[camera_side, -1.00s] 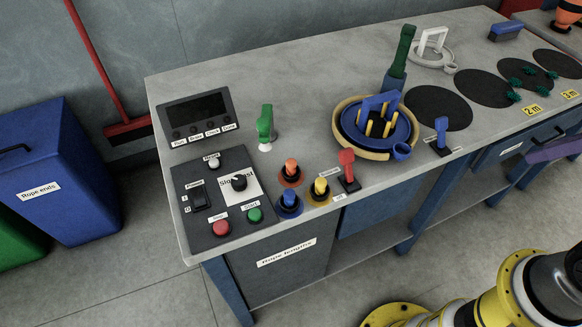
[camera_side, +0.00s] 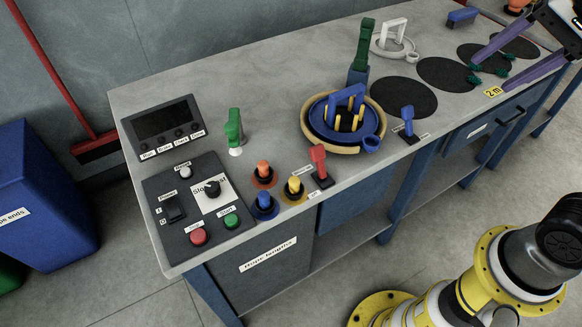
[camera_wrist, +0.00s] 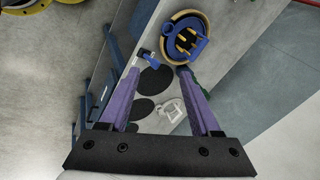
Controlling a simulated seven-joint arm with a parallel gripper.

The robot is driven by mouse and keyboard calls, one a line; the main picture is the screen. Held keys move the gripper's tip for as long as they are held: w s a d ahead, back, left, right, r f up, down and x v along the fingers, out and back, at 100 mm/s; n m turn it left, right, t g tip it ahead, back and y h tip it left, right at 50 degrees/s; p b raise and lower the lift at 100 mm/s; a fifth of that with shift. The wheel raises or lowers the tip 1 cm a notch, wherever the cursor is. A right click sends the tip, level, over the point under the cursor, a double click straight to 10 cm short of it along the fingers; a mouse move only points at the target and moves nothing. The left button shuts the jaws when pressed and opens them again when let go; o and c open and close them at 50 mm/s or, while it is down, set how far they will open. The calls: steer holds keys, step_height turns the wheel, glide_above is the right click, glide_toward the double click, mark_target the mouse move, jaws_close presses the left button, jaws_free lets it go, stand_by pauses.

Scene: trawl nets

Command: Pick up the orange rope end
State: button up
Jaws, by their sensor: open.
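A short orange piece (camera_side: 263,169) stands upright in a dark collar on an orange ring on the bench, beside a yellow piece (camera_side: 294,186) and a blue piece (camera_side: 264,203). I cannot tell for sure that it is the orange rope end. My gripper (camera_side: 476,75) has long purple fingers, spread apart and empty, over the right part of the bench, far from the orange piece. In the wrist view the open fingers (camera_wrist: 160,69) point towards the blue winder with yellow pegs (camera_wrist: 184,42); the orange piece is not visible there.
The winder sits in a tan ring (camera_side: 308,125) mid-bench. A red lever (camera_side: 318,162), a blue lever (camera_side: 407,120), a green handle (camera_side: 234,128) and a green-handled tool (camera_side: 363,50) stand up nearby. A control box (camera_side: 180,234) is at left. Dark discs (camera_side: 403,97) lie flat.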

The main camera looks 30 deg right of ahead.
steer(key=w+a+r+m+g, duration=0.1)
steer(key=w+a+r+m, duration=0.15)
steer(key=w, duration=0.25)
steer(key=w+a+r+m, duration=0.1)
steer(key=w+a+m, duration=0.15)
steer(key=w, duration=0.25)
steer(key=m+g, duration=0.3)
steer(key=g, duration=0.1)
glide_above(263, 163)
steer(key=s, duration=0.1)
step_height(263, 163, down, 26)
steer(key=shift+d+r, duration=0.15)
steer(key=shift+w+f, duration=0.25)
steer(key=shift+f, duration=1.15)
steer(key=shift+w+f, duration=0.2)
steer(key=shift+f, duration=1.15)
jaws_close()
